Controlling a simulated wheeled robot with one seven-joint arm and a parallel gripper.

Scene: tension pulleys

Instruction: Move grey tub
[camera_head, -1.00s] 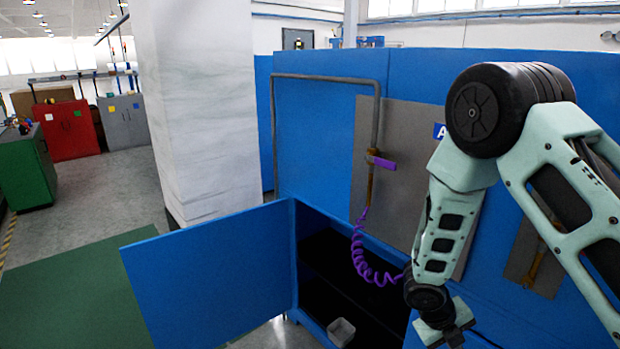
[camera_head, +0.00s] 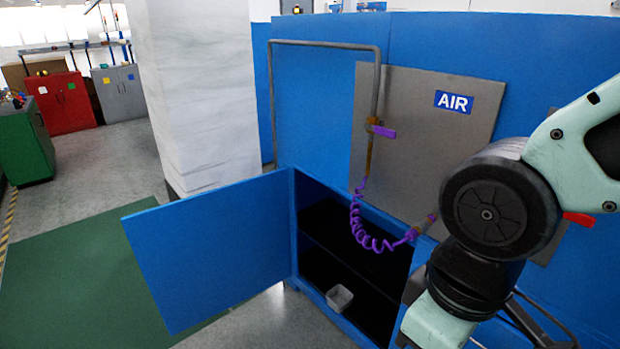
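The grey tub (camera_head: 339,298) is a small, open-topped, light grey container. It sits near the front edge of the lower level inside the open blue cabinet (camera_head: 291,225). My arm is at the right of the picture, with its lower part running down beside the cabinet opening. My gripper's fingers are not visible; they are below the picture or behind my arm. The tub is apart from the visible part of my arm.
The blue cabinet door (camera_head: 205,255) stands wide open to the left. A purple coiled air hose (camera_head: 360,232) hangs across the cabinet opening from a grey pipe (camera_head: 376,95). A white pillar (camera_head: 200,90) stands behind the door. Green matting (camera_head: 75,260) covers floor at left.

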